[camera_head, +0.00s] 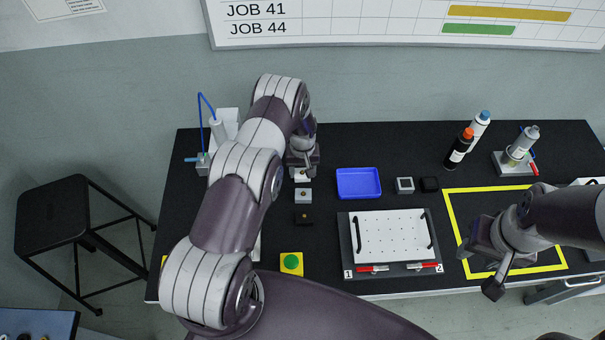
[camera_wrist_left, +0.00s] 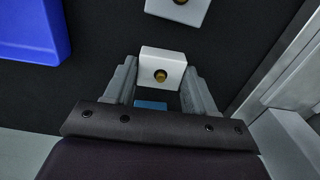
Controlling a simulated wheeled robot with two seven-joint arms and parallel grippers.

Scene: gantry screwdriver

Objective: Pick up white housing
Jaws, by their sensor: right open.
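My left gripper (camera_head: 303,166) points down at the back end of a short row of small blocks. In the left wrist view a white housing (camera_wrist_left: 162,68) with a brass insert lies between the fingertips of that gripper (camera_wrist_left: 162,80). The fingers are close at both its sides; whether they press on it is unclear. The same housing is partly hidden under the gripper in the head view (camera_head: 301,176). A second white housing (camera_head: 303,196) stands in front of it, and a black block with a brass insert (camera_head: 304,215) further forward. My right gripper (camera_head: 478,270) is open and empty over the yellow-outlined area.
A blue tray (camera_head: 358,183) lies right of the row. A white perforated plate (camera_head: 390,236) with black handles sits in front of it. A yellow block with a green button (camera_head: 291,263) stands near the front edge. Bottles (camera_head: 459,149) stand at the back right.

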